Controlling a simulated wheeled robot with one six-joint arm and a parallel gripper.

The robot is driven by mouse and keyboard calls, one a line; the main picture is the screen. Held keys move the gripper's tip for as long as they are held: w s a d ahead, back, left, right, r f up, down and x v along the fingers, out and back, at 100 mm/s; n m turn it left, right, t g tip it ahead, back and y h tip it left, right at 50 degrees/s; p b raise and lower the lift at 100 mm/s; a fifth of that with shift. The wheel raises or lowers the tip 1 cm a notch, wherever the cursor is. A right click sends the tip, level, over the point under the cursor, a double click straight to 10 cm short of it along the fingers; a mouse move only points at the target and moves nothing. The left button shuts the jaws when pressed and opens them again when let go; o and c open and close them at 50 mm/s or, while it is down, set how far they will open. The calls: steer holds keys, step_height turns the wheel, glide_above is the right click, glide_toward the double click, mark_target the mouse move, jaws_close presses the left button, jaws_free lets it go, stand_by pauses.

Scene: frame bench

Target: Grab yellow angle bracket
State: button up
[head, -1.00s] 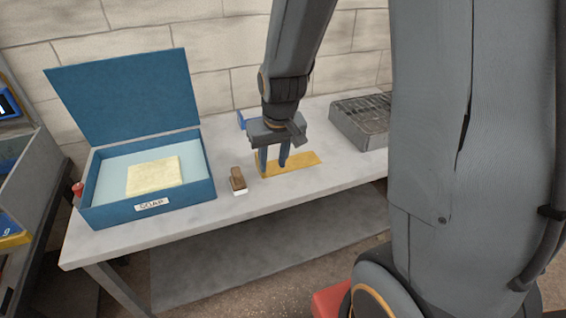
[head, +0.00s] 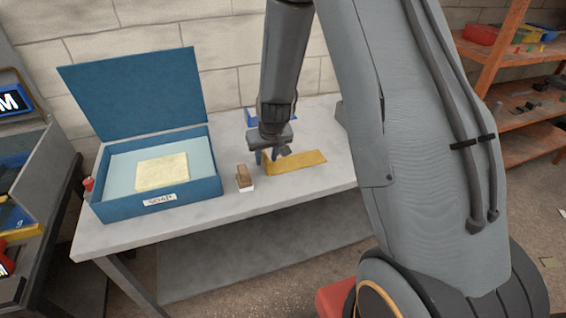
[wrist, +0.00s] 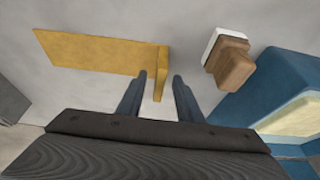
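The yellow angle bracket (head: 305,160) lies on the bench top, with its long flat leg stretching right and its short leg standing up at the left end. In the wrist view the bracket (wrist: 95,52) has its flat leg at upper left and its upright leg between my fingers. My gripper (wrist: 160,76) is open, one finger on each side of the upright leg, with gaps showing. In the head view my gripper (head: 268,157) is at the bracket's left end, and partly hides it.
A wooden block with a white base (head: 244,178) stands close left of the bracket. Left of it is an open blue box (head: 205,187) labelled SOAP with a pale yellow slab (head: 162,172). A blue piece (head: 257,117) lies behind my gripper. An orange shelf (head: 520,67) stands far right.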

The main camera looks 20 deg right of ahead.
steer(key=shift+b+x, duration=0.5)
steer(key=shift+x, duration=0.55)
jaws_close()
steer(key=shift+r, duration=0.15)
